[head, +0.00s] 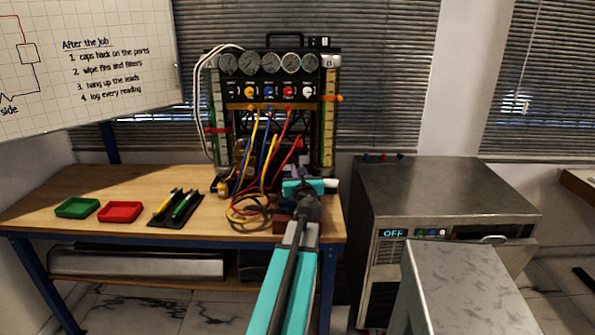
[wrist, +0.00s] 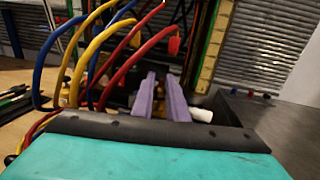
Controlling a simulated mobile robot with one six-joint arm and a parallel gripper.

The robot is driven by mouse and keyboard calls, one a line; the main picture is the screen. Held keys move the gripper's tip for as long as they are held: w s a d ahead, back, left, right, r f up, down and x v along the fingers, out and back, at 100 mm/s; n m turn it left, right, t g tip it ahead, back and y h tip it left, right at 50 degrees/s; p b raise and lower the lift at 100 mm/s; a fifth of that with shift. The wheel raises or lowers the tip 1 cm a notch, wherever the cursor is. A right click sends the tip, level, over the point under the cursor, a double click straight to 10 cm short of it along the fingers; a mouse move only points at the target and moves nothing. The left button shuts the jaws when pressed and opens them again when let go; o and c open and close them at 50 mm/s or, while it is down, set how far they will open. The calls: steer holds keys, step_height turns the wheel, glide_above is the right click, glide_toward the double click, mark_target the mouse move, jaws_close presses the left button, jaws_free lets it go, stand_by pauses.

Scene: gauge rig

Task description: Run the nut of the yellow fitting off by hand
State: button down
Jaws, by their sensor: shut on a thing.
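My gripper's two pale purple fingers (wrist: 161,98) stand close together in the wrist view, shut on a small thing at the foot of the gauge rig. The thing is mostly hidden by the fingers; I take it to be the nut of the yellow fitting.
The gauge rig (head: 275,88) stands at the back of the wooden bench (head: 52,205). Blue and red hoses (head: 280,135) hang close to my wrist. Green (head: 77,208) and red (head: 119,212) trays and a dark tool mat (head: 176,208) lie left. A metal cabinet (head: 440,185) stands right.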

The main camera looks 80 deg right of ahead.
steer(key=shift+s+d+f+n+t+y+b, duration=0.1)
steer(key=shift+n+t+y+b, duration=0.2)
steer(key=shift+n+t, duration=0.3)
steer(key=shift+s+n+t+y+b, duration=0.15)
steer(key=shift+n+t+y, duration=0.2)
steer(key=shift+t, duration=0.45)
steer(key=shift+w+n+t+y, duration=0.15)
steer(key=shift+n+t+y, duration=0.2)
steer(key=shift+n+t, duration=0.3)
steer(key=shift+w+t+b, duration=0.15)
steer(key=shift+t+b, duration=0.15)
steer(key=shift+t, duration=0.15)
steer(key=c, duration=1.7)
jaws_free()
steer(key=shift+c, duration=0.2)
steer(key=shift+a, duration=0.2)
steer(key=b+v, duration=0.2)
steer(key=v, duration=1.1)
steer(key=shift+s+a+r, duration=0.2)
steer(key=shift+s+r, duration=0.15)
